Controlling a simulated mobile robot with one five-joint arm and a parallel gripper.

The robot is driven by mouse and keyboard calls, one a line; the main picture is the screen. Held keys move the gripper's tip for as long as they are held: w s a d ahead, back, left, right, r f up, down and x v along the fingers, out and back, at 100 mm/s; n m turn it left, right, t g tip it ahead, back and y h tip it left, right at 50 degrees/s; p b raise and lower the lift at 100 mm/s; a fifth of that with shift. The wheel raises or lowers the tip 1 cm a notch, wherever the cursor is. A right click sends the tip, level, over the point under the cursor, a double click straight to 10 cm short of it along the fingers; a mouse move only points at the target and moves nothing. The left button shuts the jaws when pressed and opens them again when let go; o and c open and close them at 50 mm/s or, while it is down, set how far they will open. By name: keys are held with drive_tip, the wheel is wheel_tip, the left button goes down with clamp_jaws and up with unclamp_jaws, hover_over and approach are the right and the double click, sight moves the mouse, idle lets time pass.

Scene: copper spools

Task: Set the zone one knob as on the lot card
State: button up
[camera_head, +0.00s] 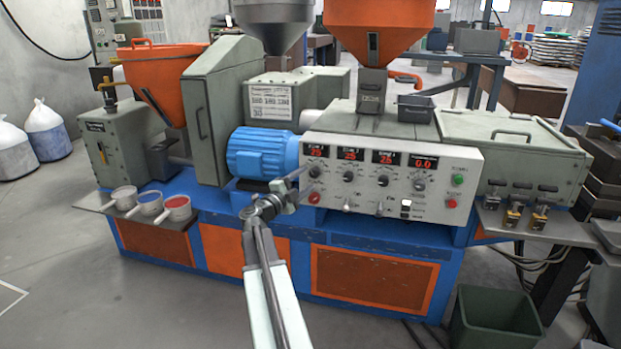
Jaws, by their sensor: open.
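The grey control panel (390,205) faces me on the front of the blue and orange machine. It has a row of dark knobs under red displays. The zone one knob (315,172) is the leftmost, below the first display (317,149); its pointer setting is too small to read. My gripper (307,180) reaches in from the left, with its open fingers at the knob. I cannot tell whether they touch it. A white printed card (270,102) is on the grey housing above the blue motor; its text is unreadable, and I cannot tell if it is the lot card.
The blue motor (262,153) bulges just left of the panel, close to my gripper. Red (314,198) and green (457,180) buttons and small switches sit near the knobs. Three small cups stand on a ledge (95,201) at left. A green bin (495,320) stands at lower right.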

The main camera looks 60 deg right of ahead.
drive_tip(key=a, duration=0.4)
drive_tip(key=shift+w+f, duration=0.1)
drive_tip(key=shift+f, duration=0.15)
